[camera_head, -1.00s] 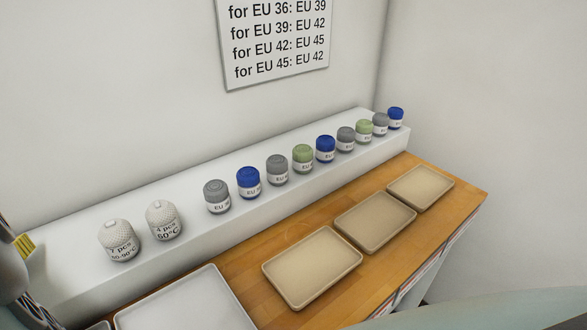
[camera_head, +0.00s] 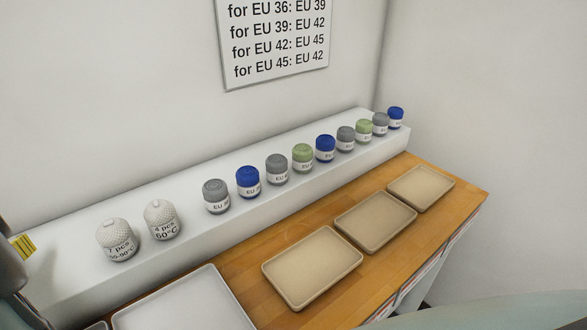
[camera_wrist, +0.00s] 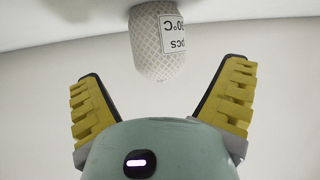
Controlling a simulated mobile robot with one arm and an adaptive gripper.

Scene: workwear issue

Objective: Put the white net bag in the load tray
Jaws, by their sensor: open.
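Two white net bags stand upright on the white ledge, left in the head view. The left bag (camera_head: 117,239) has a label that seems to read 7 pcs; the right bag (camera_head: 162,220) reads 4 pcs, 60°C. In the wrist view one white net bag (camera_wrist: 147,42) appears upside down, beyond and between my fingertips; I cannot tell for certain which one. My gripper (camera_wrist: 160,76) is open and empty, its yellow-padded fingers apart on either side. A pale grey-white tray (camera_head: 222,287) lies at the bottom left; no label on it is visible.
Several grey, blue and green rolled items, such as a grey one (camera_head: 216,197), line the ledge (camera_head: 262,210) to the right. Three beige trays (camera_head: 310,268) lie on the wooden counter (camera_head: 232,264). A wall sign (camera_head: 277,45) lists EU sizes. The beige trays are empty.

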